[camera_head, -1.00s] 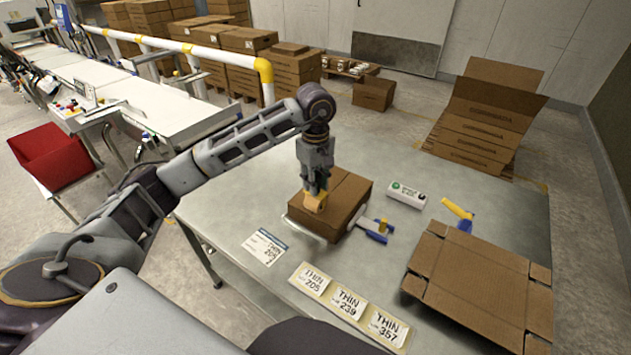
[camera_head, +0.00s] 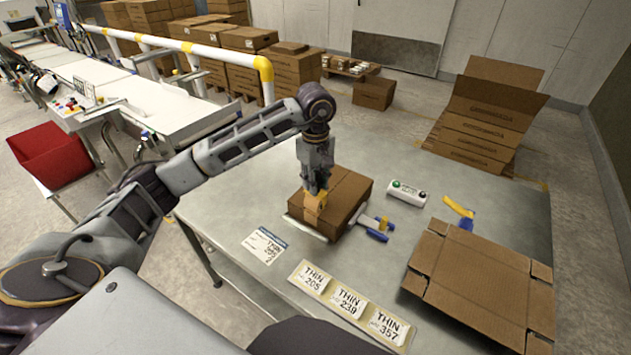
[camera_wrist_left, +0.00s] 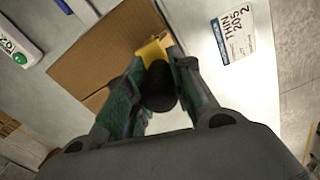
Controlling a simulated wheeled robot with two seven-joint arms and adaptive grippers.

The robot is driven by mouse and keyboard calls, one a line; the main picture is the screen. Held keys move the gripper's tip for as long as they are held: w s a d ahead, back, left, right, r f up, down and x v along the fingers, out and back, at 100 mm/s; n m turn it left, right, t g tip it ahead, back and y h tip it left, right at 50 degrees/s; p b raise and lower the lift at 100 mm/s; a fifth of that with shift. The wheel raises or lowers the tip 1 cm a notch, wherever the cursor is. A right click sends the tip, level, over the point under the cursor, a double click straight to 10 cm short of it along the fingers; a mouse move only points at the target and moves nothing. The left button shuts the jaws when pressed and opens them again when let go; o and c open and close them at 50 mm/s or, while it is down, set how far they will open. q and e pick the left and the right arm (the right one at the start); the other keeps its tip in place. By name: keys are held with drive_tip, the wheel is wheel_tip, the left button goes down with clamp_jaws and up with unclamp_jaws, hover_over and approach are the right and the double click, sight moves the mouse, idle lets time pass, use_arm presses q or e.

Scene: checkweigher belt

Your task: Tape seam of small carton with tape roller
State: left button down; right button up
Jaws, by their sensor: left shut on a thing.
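The small brown carton (camera_head: 347,205) lies closed on the grey table in the head view, and it also shows in the wrist view (camera_wrist_left: 100,55). My left gripper (camera_head: 316,190) points down over its near left part. It is shut on a yellow and black tool (camera_head: 314,201), which looks like the tape roller; its dark round part (camera_wrist_left: 159,88) sits between the fingers in the wrist view. The yellow end is at or just above the carton's top; contact cannot be told. The gripper hides part of the top. My right gripper is not in view.
A blue-handled tool (camera_head: 377,232) lies beside the carton. A white box with coloured buttons (camera_head: 408,193), a yellow and blue tool (camera_head: 460,211) and a flattened carton (camera_head: 480,285) are to the right. Printed labels (camera_head: 347,302) line the front. A conveyor (camera_head: 160,115) stands left.

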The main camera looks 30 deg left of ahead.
use_arm(q)
drive_tip(key=shift+w, duration=0.15)
drive_tip(key=shift+w+d, duration=0.15)
drive_tip(key=shift+w, duration=0.55)
drive_tip(key=shift+w+d, duration=0.1)
drive_tip(key=shift+w, duration=0.6)
drive_tip(key=shift+w+b, duration=0.2)
drive_tip(key=shift+b, duration=0.1)
drive_tip(key=shift+w+d+f, duration=0.1)
drive_tip(key=shift+w+d, duration=0.05)
drive_tip(key=shift+w, duration=0.55)
drive_tip(key=shift+w+d, duration=0.1)
drive_tip(key=shift+w, duration=0.7)
drive_tip(key=shift+w+d, duration=0.15)
drive_tip(key=shift+w, duration=0.6)
drive_tip(key=shift+w+d, duration=0.1)
drive_tip(key=shift+w, duration=0.7)
drive_tip(key=shift+w, duration=0.1)
